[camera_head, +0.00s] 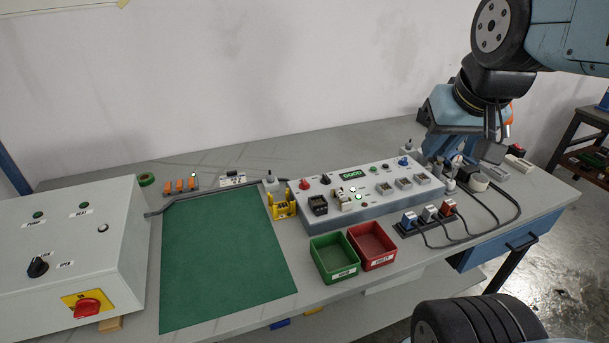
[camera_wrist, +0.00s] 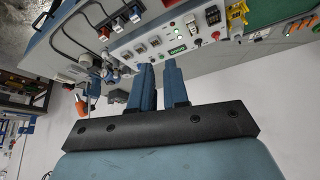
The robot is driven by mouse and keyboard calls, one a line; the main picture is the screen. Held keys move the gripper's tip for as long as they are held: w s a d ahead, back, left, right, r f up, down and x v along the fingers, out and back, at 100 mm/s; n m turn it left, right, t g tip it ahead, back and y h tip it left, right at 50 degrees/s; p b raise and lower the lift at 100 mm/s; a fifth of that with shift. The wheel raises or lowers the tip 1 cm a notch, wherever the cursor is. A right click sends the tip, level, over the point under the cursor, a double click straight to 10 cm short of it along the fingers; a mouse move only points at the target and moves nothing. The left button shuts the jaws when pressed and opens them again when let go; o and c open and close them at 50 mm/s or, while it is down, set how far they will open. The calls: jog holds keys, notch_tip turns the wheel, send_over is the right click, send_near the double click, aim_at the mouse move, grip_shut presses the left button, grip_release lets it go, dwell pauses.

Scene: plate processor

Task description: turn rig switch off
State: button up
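I cannot tell from labels which control is the rig switch. My gripper (camera_head: 450,150) is at the rig's right end, above the back of the bench. In the wrist view, its two blue fingers (camera_wrist: 160,84) stand apart with a narrow gap and nothing held. The rig (camera_wrist: 155,45) and its red button (camera_wrist: 215,35) show beyond the fingertips there.
A green bin (camera_head: 334,258) and a red bin (camera_head: 371,245) stand before the rig. Several coloured plugs on a strip (camera_head: 430,220) trail cables at right. A green mat (camera_head: 222,250) lies left, beside a grey cabinet (camera_head: 70,250) with a red rotary switch (camera_head: 87,307).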

jog(key=o, duration=0.7)
jog(key=w+a+m, duration=0.1)
jog(key=w, duration=0.1)
jog(key=w+a+m+g, duration=0.1)
jog(key=w, duration=0.2)
jog(key=w+m+y, duration=0.1)
jog(key=w, duration=0.2)
jog(key=shift+a+g, duration=0.4)
jog(key=shift+o, duration=0.7)
jog(key=w+a+f+m+g+y, duration=0.1)
jog(key=w+a+f+m, duration=0.1)
jog(key=w, duration=0.5)
jog(key=shift+w+a+m+g, duration=0.2)
jog(key=shift+a+m+g, duration=0.1)
jog(key=shift+a+m, duration=0.3)
jog(key=m+g+y, duration=0.2)
jog(key=m+g, duration=0.2)
jog(key=m, duration=0.4)
send_over(305, 181)
jog(key=w+d, duration=0.2)
jog(key=d, duration=0.4)
notch_tip(305, 181, down, 13)
jog(key=x, duration=1.3)
jog(key=shift+w+a+f, duration=0.15)
jog(key=shift+w+a, duration=0.05)
jog(key=shift+a, duration=0.2)
jog(key=shift+c, duration=0.3)
jog(key=c, duration=1)
